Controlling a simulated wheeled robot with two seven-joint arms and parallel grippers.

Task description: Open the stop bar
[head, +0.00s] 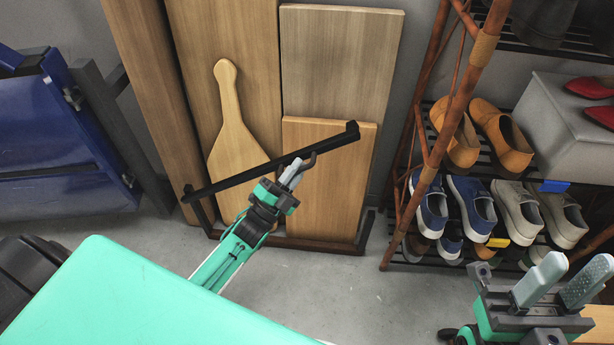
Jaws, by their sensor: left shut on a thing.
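The stop bar (238,177) is a long black bar that runs slantwise across the front of several wooden boards, from low left to higher right. Its right end has a small black bracket. My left gripper (298,169) is shut at the bar's right half, where a small dark brown curved piece shows at its fingertips; the fingers hide part of the contact. My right gripper (553,283) is at the lower right, its two pale fingers apart and empty, away from the bar.
A paddle-shaped board (230,125) and flat boards (340,55) stand upright behind the bar in a low dark rack (300,243). A shoe rack (408,190) with several shoes stands on the right. A blue piece (60,150) is at the left. Grey floor (330,290) is clear in front.

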